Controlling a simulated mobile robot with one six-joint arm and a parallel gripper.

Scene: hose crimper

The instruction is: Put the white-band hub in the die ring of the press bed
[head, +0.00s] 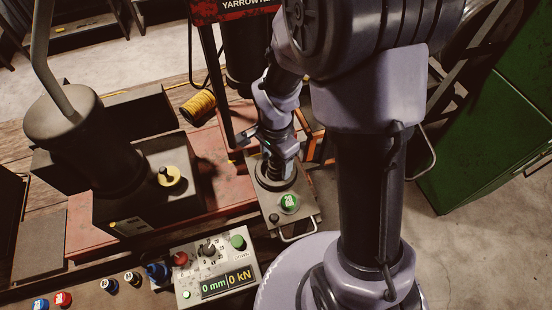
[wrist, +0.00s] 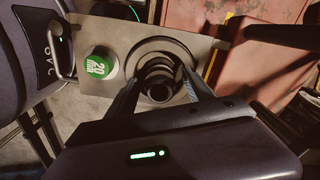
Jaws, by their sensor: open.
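My gripper (head: 272,155) is over the plate of the press bed (head: 264,212) in the head view. In the wrist view, my gripper (wrist: 160,76) has its two fingers apart, one on each side of a dark, ridged round piece (wrist: 158,90). This piece stands inside the dark die ring (wrist: 146,46) on the grey plate. I cannot make out a white band on it, and the fingers and gripper body hide part of it. Whether the fingers touch it is unclear.
A green knob marked 20 (head: 289,202) stands on the plate beside the ring. A control box (head: 218,270) reads 0 mm and 0 kN. Small capped and dark pieces (head: 63,299) sit at lower left.

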